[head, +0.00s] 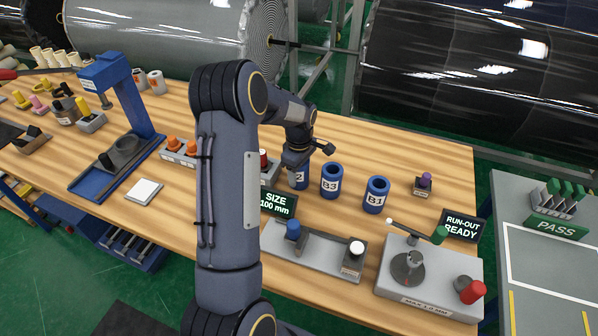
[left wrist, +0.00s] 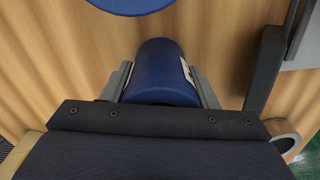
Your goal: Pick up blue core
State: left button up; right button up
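Several blue cores stand upright in a row on the wooden table: B1 (head: 376,195), B3 (head: 331,181), and one whose label ends in 2 (head: 298,178). My left gripper (head: 297,157) is at the top of that last core and hides much of it. In the left wrist view a blue core (left wrist: 160,70) lies between the fingers of my left gripper (left wrist: 162,85), one finger close along each side. I cannot tell whether they press on it. The core appears to rest on the table. My right gripper is not in view.
A grey size gauge (head: 315,252) with a blue and a white piece stands in front of the cores. The run-out fixture (head: 430,280) is to its right. A blue press (head: 120,110) stands left. Large wrapped rolls (head: 470,70) are behind the table.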

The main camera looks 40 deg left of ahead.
pick_arm(q)
jog(key=c, duration=0.5)
